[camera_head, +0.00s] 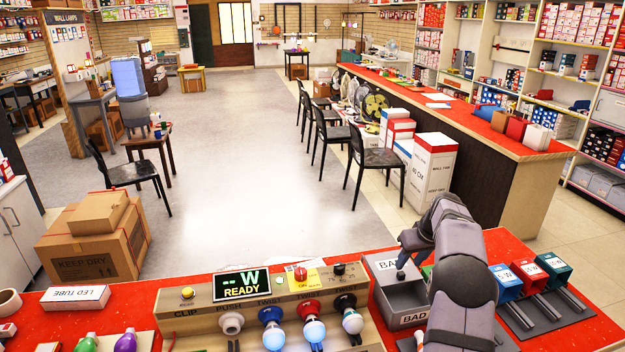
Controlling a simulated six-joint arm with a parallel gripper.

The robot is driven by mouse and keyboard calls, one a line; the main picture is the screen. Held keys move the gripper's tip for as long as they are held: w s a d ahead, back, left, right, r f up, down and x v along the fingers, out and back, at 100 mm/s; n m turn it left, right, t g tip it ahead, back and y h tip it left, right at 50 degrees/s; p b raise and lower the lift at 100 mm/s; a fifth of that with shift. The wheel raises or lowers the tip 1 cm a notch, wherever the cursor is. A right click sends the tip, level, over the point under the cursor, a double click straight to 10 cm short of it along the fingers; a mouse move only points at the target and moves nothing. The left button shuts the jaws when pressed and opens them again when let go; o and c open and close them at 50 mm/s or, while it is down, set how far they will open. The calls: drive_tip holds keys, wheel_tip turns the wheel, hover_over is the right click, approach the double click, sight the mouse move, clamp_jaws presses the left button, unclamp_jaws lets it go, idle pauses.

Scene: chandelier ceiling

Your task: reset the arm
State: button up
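My arm (465,285) rises from the bottom edge right of centre and bends over at the top. Its far end, with my gripper (407,246), points down and left above the grey bin marked BAD (383,266). The fingers are too small and partly hidden behind my arm, so I cannot tell whether they are open or hold anything. A small dark round thing (400,275) shows just below that end, at the bin.
A tester board (190,318) with a READY display (241,284) and several bulbs in sockets stands left of the bin. An LED TUBE box (75,297) lies at left on the red counter (125,296).

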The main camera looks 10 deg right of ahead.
drive_tip(key=s+a+r+g, duration=0.1)
drive_tip(key=s+a, duration=0.5)
drive_tip(key=a, duration=0.3)
drive_tip(key=s+a+g, duration=0.1)
drive_tip(key=s+a, duration=0.5)
drive_tip(key=a, duration=0.3)
drive_tip(key=s+a+f+g, duration=0.1)
drive_tip(key=s+a, duration=0.4)
drive_tip(key=s, duration=0.6)
drive_tip(key=s+a+f+g, duration=0.1)
drive_tip(key=s+a+f, duration=0.2)
drive_tip(key=s, duration=0.9)
drive_tip(key=shift+a+f, duration=0.15)
drive_tip(key=shift+a, duration=0.95)
drive_tip(key=shift+w, duration=0.1)
